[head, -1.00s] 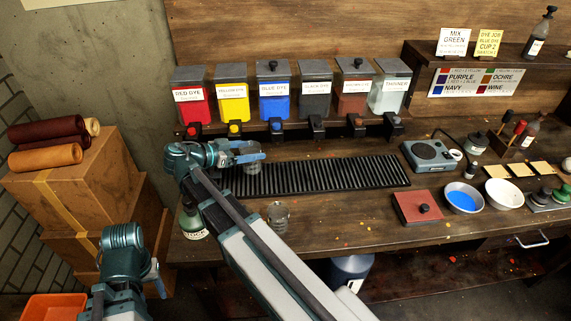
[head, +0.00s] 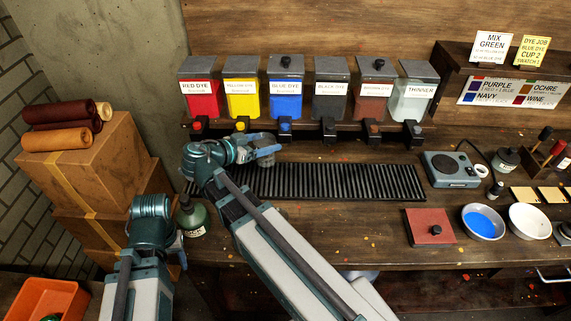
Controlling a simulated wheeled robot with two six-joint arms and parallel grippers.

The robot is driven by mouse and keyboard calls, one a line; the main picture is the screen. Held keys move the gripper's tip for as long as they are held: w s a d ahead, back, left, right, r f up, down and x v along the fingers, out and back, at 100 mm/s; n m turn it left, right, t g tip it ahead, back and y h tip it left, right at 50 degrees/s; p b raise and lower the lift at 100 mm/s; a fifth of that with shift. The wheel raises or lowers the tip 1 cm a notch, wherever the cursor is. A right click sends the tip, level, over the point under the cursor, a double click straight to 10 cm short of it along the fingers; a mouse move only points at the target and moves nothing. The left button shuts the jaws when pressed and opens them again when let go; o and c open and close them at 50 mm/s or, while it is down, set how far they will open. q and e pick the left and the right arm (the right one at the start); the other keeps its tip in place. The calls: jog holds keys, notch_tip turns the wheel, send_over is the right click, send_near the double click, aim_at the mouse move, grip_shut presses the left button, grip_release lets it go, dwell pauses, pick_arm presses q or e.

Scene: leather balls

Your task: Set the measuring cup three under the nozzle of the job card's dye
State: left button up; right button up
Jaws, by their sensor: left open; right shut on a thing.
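The job card (head: 531,50), yellow on the shelf at the right, reads dye job, blue dye, cup 2. The blue dye bin (head: 285,99) stands third from the left on the rack, with its nozzle (head: 285,127) below it. My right gripper (head: 263,151) is shut at the back edge of the black ribbed grate (head: 330,182), just left of and below the blue nozzle. It holds a small clear measuring cup (head: 266,160), mostly hidden by the gripper; its number cannot be read. My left gripper (head: 178,246) is open and empty at the front left, near a green bottle (head: 193,217).
Red, yellow, black, brown and thinner bins flank the blue one. A grey scale (head: 451,169), a dark red pad (head: 430,228) and bowls of blue (head: 483,222) and white (head: 530,221) stand at the right. An orange crate (head: 45,297) stands at the lower left.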

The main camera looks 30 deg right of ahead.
notch_tip(320, 180, down, 11)
jog(key=b, duration=0.9)
jog(key=shift+r, duration=0.1)
jog(key=d, duration=0.2)
jog(key=d+r, duration=0.1)
jog(key=shift+w+d+p, duration=0.15)
jog(key=shift+w+p, duration=0.15)
jog(key=shift+w, duration=0.1)
jog(key=shift+w+d, duration=0.2)
jog(key=shift+d, duration=0.45)
jog(key=x, duration=0.3)
jog(key=shift+d+b, duration=0.35)
jog(key=shift+b, duration=0.05)
jog(key=shift+f+b, duration=0.3)
jog(key=shift+b, duration=0.05)
jog(key=shift+a+r, duration=0.1)
jog(key=shift+r, duration=0.05)
